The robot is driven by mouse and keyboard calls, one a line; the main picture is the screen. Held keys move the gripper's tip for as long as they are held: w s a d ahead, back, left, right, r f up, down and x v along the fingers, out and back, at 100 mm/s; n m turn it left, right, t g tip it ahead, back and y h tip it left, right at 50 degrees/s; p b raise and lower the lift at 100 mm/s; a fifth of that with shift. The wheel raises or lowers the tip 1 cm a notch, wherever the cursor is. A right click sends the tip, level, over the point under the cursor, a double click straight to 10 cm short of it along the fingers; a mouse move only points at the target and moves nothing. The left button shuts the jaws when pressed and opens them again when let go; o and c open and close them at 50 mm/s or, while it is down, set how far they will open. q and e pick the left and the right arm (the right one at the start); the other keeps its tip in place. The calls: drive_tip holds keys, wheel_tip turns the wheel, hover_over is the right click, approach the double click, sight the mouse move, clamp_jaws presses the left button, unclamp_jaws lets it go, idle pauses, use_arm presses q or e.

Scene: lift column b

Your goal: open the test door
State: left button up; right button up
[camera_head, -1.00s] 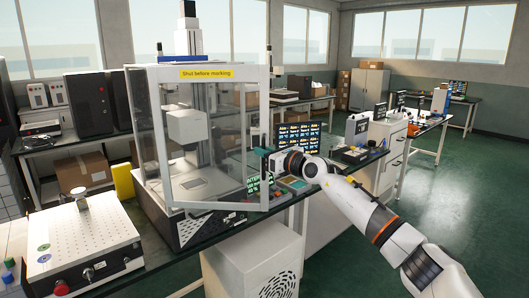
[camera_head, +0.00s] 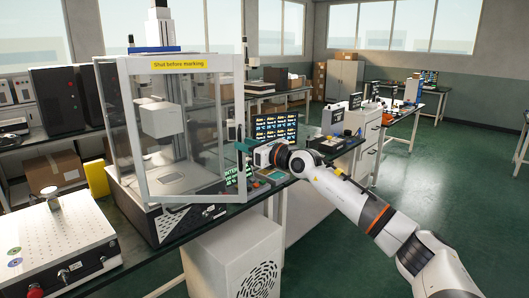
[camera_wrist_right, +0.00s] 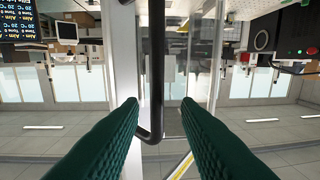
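The test door (camera_head: 136,130) is a clear panel in a white frame with a yellow label, "Shut before marking", on the front of a bench enclosure. It appears ajar, its lower edge at an angle to the base's front edge. Its black vertical bar handle (camera_wrist_right: 156,70) runs between the green fingers of my right gripper (camera_wrist_right: 158,104) in the wrist view. The fingers are apart, with gaps on both sides of the bar. In the head view my right gripper (camera_head: 243,147) is at the door's right edge. My left gripper is not in view.
The enclosure stands on a dark base (camera_head: 180,220) on the bench. A display (camera_head: 272,127) and small devices sit right of the door, close to my right gripper. A white cabinet (camera_head: 235,258) is below the bench. Green floor (camera_head: 330,265) is clear at the right.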

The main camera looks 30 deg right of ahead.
drive_tip(key=b+v, duration=0.2)
drive_tip(key=v, duration=0.6)
drive_tip(key=shift+s, duration=0.3)
